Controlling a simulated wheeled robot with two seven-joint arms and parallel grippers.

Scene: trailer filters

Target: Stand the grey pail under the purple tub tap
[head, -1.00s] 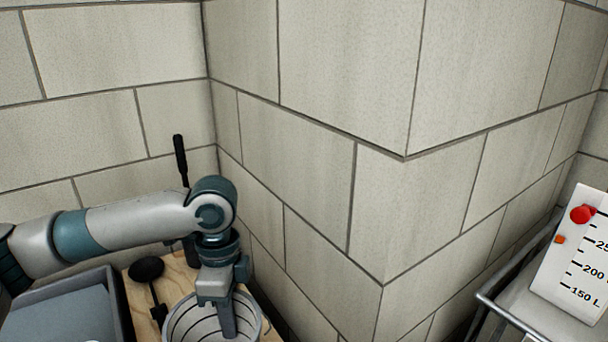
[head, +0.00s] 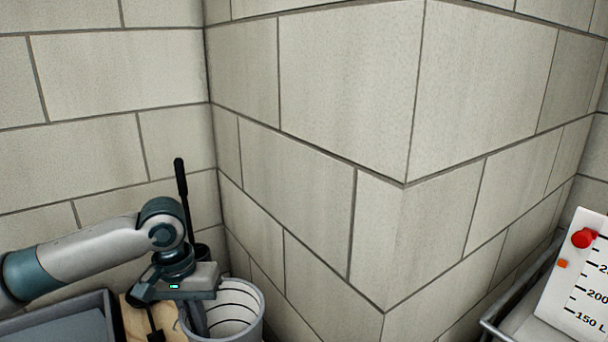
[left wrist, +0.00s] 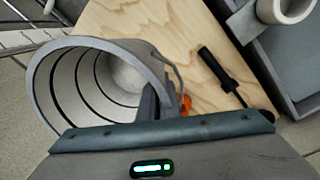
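The grey pail (head: 240,312) is at the bottom of the head view, its mouth partly visible and its base cut off by the frame. It has dark rings inside and a thin wire handle. My left gripper (head: 198,318) is at its left rim. In the left wrist view the pail (left wrist: 88,88) has its mouth toward the camera. The left gripper's fingers (left wrist: 158,102) are closed on its rim, one inside and one outside. No purple tub tap shows in either view. My right gripper is not in view.
A dark stick (head: 181,185) stands by the wall corner.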

